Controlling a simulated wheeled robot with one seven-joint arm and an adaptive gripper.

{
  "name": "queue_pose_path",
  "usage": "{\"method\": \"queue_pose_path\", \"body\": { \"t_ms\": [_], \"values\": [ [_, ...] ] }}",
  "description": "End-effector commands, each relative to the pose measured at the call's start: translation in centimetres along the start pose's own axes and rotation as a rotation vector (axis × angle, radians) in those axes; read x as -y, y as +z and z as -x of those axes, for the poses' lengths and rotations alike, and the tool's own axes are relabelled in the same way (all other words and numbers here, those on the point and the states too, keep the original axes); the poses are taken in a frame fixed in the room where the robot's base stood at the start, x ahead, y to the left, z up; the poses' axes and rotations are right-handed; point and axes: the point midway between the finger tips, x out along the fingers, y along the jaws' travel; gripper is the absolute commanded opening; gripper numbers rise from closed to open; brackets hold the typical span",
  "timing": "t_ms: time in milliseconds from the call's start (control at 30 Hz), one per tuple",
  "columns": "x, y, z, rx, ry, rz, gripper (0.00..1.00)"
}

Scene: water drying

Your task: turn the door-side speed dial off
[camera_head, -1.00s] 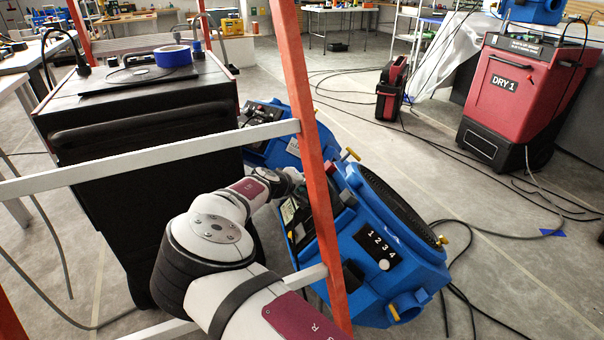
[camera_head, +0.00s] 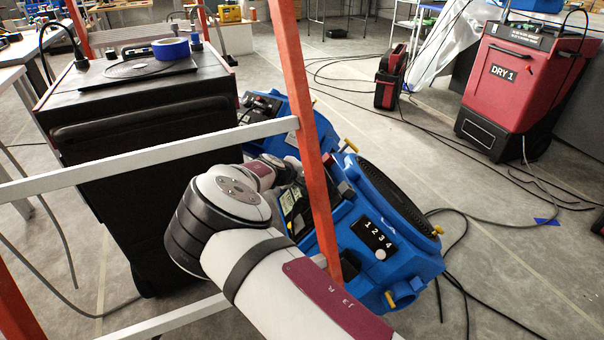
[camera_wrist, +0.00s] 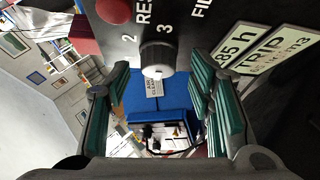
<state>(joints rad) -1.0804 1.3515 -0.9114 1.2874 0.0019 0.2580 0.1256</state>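In the wrist view a dark dial with a pale grey front (camera_wrist: 157,61) stands on a dark panel, with a 2 and a 3 printed beside it. My gripper (camera_wrist: 159,82) has green-padded fingers spread to either side of the dial, apart from each other. I cannot tell whether either finger touches it. In the head view the near blue air mover (camera_head: 418,262) lies tilted on the floor, with a 1 2 3 4 plate on its side. My arm reaches to its control panel; my gripper's fingertips are hidden there. Which machine is door-side I cannot tell.
A second blue machine (camera_head: 318,125) is behind, a black cabinet (camera_head: 150,190) left. A red DRY 1 unit (camera_head: 510,95) stands far right. Cables cross the open floor. The wrist view shows a red button (camera_wrist: 113,10).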

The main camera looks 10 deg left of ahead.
Motion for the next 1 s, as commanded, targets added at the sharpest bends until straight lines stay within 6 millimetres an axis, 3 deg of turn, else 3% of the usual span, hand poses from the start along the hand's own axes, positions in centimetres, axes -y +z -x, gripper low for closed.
{"method": "queue_pose_path", "body": {
  "t_ms": [367,800,1000],
  "values": [
    [-0.1,0.0,0.8,0.002,0.001,-0.002,0.5],
    [0.0,0.0,9.0,0.0,0.0,-0.001,0.5],
    [0.0,0.0,11.4,0.001,0.0,-0.002,0.5]
  ]
}}
